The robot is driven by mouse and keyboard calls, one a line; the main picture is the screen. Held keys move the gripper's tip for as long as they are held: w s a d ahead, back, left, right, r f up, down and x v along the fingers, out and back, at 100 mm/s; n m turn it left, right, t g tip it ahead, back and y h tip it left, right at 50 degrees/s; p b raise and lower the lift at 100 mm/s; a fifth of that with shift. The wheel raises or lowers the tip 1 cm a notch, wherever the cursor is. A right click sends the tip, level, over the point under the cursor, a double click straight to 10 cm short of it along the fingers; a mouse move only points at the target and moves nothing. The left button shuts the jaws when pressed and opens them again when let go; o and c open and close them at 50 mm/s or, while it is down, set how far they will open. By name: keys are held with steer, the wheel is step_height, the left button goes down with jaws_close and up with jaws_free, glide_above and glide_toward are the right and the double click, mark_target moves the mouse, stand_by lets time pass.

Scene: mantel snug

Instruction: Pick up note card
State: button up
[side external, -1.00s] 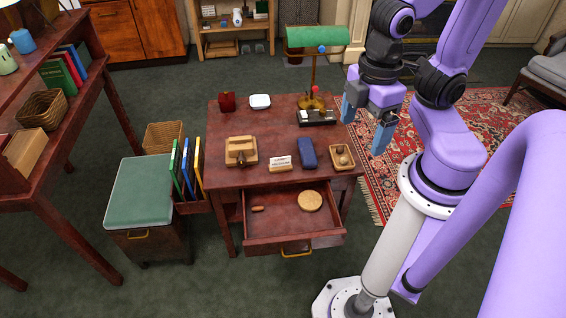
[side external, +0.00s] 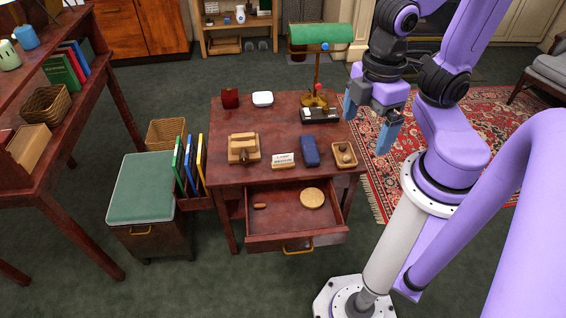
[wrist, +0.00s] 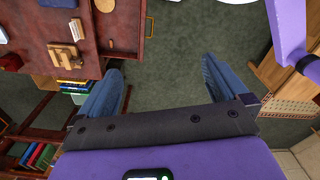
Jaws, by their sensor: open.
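The small white note card (side external: 283,159) with dark print stands upright at the front of the red-brown desk (side external: 225,178), between a wooden block-like piece and a blue case. In the wrist view the card (wrist: 77,29) shows small at upper left. My gripper (side external: 367,124) is open and empty, in the air to the right of the desk in the side view and well apart from the card. In the wrist view its two blue fingers (wrist: 161,72) are spread wide with only green floor between them.
A wooden piece (side external: 243,147), blue case (side external: 310,151) and wooden tray (side external: 344,155) flank the card. A green-shaded lamp (side external: 321,37) rises at the back. The open drawer (side external: 270,224) juts forward, holding a round tan disc (side external: 312,197). Upright binders (side external: 188,165) stand left.

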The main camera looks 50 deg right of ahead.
steer(key=shift+a, duration=0.1)
steer(key=w+a+f+m+y, duration=0.1)
steer(key=w+a+f+m, duration=0.25)
steer(key=a, duration=0.25)
steer(key=w+a+f+m+y, duration=0.1)
steer(key=w+a+f+m, duration=0.1)
steer(key=w+a+f, duration=0.3)
steer(key=w+a+f+m, duration=0.3)
steer(key=a+f+m, duration=0.1)
steer(key=a+f, duration=0.15)
steer(key=m+t+h, duration=1)
steer(key=m+h, duration=0.2)
glide_above(283, 156)
steer(key=s+a, duration=1)
steer(key=s, duration=0.2)
step_height(283, 156, down, 21)
steer(key=shift+n, duration=0.25)
steer(key=x, duration=1.2)
steer(key=shift+w+a+f, duration=0.2)
steer(key=shift+a, duration=0.15)
steer(key=shift+y, duration=0.3)
steer(key=shift+f+x, duration=0.2)
steer(key=shift+x, duration=2.45)
